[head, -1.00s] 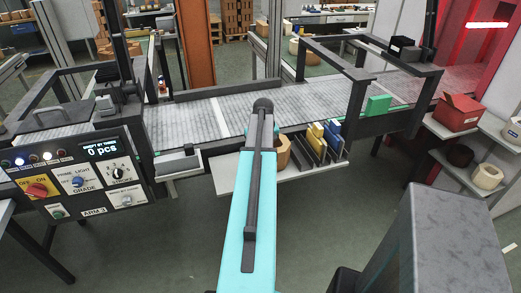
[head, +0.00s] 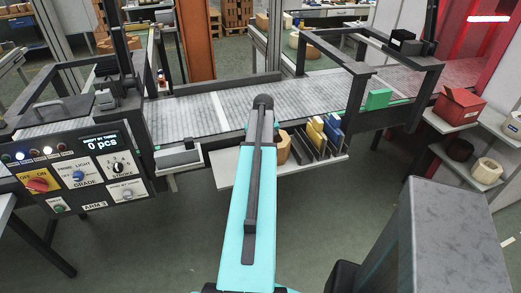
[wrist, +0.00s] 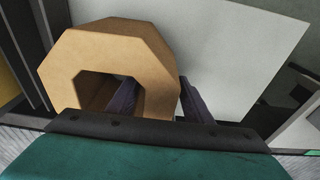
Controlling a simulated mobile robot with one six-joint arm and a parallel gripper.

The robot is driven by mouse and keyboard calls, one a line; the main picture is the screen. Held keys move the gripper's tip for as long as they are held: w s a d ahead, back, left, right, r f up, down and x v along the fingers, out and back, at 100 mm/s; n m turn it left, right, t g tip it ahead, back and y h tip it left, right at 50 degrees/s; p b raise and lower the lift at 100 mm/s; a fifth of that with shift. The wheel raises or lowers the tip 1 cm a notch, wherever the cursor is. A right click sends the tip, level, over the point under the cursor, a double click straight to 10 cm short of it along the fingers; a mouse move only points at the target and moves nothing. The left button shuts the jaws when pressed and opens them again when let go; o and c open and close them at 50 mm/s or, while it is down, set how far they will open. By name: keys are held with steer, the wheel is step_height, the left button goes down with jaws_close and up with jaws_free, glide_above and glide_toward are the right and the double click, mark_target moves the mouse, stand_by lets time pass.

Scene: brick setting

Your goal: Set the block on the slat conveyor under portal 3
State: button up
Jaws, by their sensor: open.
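The tan octagonal block (wrist: 108,45) with a squared opening fills the left half of the wrist view. It rests on a pale shelf (wrist: 232,50). In the head view the block (head: 283,147) shows partly behind my arm, on the shelf (head: 222,168) before the slat conveyor (head: 255,102). My gripper (wrist: 156,92) is open at the block. One finger shows in the block's opening, the other just right of the block; contact is unclear. The head view hides my gripper. A dark portal frame (head: 335,52) spans the conveyor at right; I cannot read its number.
Upright yellow (head: 315,131) and blue (head: 334,133) pieces stand right of the tan block. A control panel (head: 75,175) is at left; a red box (head: 459,106) is at right. The middle belt looks clear.

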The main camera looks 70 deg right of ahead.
steer(key=shift+r, duration=0.2)
steer(key=shift+s+a+r+b, duration=0.15)
steer(key=shift+a+r+b, duration=0.15)
steer(key=shift+r, duration=1.65)
steer(key=shift+s+a+r+b, duration=0.2)
steer(key=shift+r+b, duration=0.2)
steer(key=shift+r, duration=1.6)
steer(key=shift+s+a+r+b, duration=0.2)
steer(key=shift+r+b, duration=0.15)
steer(key=shift+r, duration=1.6)
